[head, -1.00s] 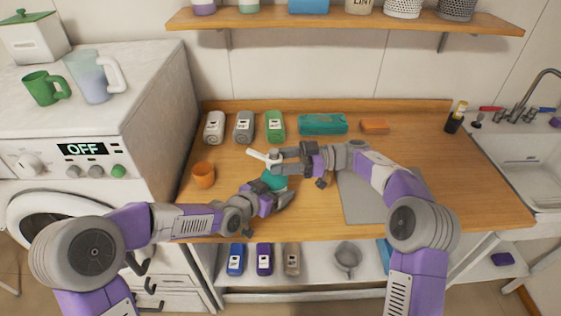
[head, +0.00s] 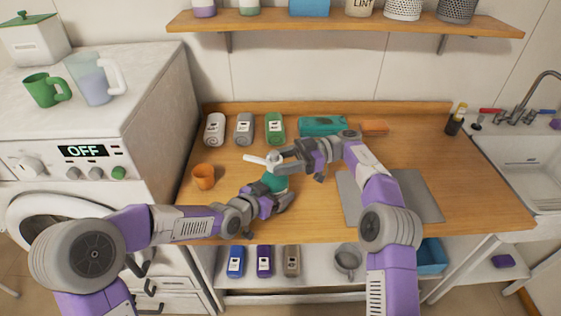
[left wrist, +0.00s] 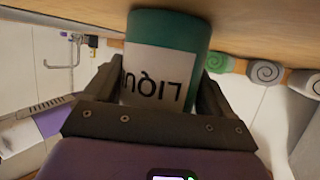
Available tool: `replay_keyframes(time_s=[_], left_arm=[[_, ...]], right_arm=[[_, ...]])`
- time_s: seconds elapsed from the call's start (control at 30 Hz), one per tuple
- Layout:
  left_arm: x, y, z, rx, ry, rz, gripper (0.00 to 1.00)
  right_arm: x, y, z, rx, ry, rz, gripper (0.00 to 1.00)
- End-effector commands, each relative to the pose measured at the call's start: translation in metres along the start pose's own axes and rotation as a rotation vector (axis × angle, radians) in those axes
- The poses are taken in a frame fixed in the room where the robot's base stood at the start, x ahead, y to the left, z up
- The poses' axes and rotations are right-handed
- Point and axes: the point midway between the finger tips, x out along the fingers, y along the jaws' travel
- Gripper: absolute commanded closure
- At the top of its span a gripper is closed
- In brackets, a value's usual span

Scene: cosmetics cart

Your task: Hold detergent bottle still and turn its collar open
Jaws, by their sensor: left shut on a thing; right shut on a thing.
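The detergent bottle (head: 275,182) is teal with a white pump head and collar (head: 272,160) on top. It stands upright on the wooden counter. My left gripper (head: 284,199) is shut on the bottle's body. In the left wrist view the bottle (left wrist: 168,32) is between the two fingers, with part of its white label showing upside down. My right gripper (head: 280,161) is shut on the white collar at the top. The fingers hide part of the collar, and its thread cannot be seen.
An orange cup (head: 204,177) stands left of the bottle. A grey mat (head: 415,198) lies to the right. The washing machine (head: 130,130) borders the left side.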

Motion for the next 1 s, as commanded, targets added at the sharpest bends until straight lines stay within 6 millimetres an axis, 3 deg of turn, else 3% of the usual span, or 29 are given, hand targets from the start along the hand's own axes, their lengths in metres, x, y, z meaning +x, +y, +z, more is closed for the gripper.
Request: replay_keyframes(time_s=[0.13, 0.17, 0.27, 0.67, 1.0], left_arm=[[0.000, 0.001, 0.002, 0.003, -0.006, 0.003, 0.74], [0.000, 0.001, 0.002, 0.003, -0.006, 0.003, 0.74], [0.000, 0.001, 0.002, 0.002, -0.006, 0.003, 0.74], [0.000, 0.001, 0.001, 0.000, -0.004, 0.001, 0.74], [0.000, 0.000, 0.001, 0.000, -0.002, 0.001, 0.74]], right_arm=[[0.000, 0.000, -0.002, -0.007, 0.000, 0.003, 1.00], [0.000, 0.000, -0.002, -0.007, 0.000, 0.003, 0.46], [0.000, 0.000, -0.002, -0.006, -0.001, 0.002, 0.31], [0.001, 0.000, -0.008, -0.004, -0.001, 0.000, 0.31], [0.001, 0.000, -0.070, -0.008, -0.002, 0.000, 0.31]])
